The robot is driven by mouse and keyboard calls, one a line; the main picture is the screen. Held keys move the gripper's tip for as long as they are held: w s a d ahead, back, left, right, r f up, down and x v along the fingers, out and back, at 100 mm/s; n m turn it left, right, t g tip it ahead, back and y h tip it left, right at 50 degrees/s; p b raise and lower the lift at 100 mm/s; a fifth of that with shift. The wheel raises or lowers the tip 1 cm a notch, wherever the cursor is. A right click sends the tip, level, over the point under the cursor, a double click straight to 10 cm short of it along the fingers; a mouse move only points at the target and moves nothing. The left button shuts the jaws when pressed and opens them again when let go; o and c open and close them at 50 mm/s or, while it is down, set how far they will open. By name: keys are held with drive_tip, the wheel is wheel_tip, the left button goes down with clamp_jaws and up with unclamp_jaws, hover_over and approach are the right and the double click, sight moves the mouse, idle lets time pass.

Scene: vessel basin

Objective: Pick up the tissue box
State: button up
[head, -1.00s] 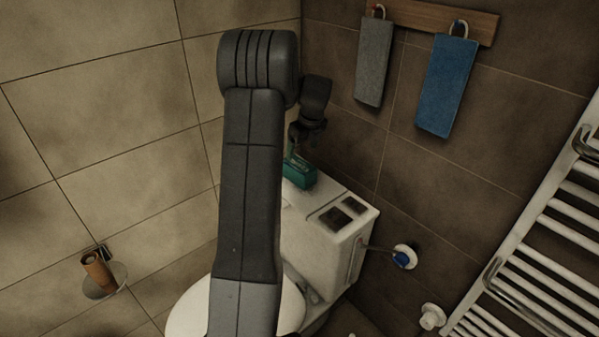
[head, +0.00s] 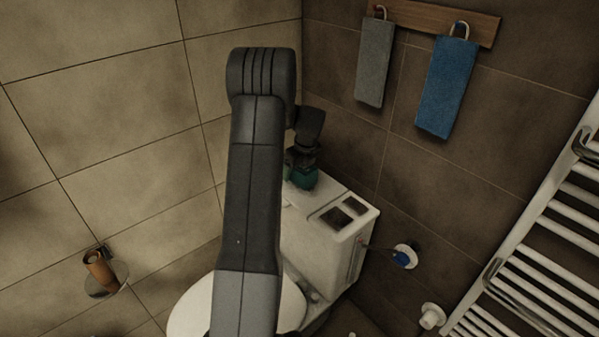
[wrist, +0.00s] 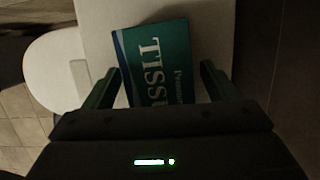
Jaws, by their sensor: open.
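The green tissue box (head: 302,180) stands on top of the white toilet cistern in the head view, partly hidden by my arm and gripper. In the wrist view the tissue box (wrist: 160,62) lies between the fingers of my gripper (wrist: 160,80), with white lettering on its upper face. The gripper is open, with one finger on each side of the box.
The cistern (head: 322,238) has a dark flush plate (head: 343,214) right of the box. Tiled walls meet behind it. A grey towel (head: 373,62) and a blue towel (head: 447,86) hang above. A white towel radiator (head: 535,235) stands at the right.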

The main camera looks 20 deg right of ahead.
drive_tip(key=shift+f, duration=0.25)
idle(0.3)
drive_tip(key=c, duration=1.1)
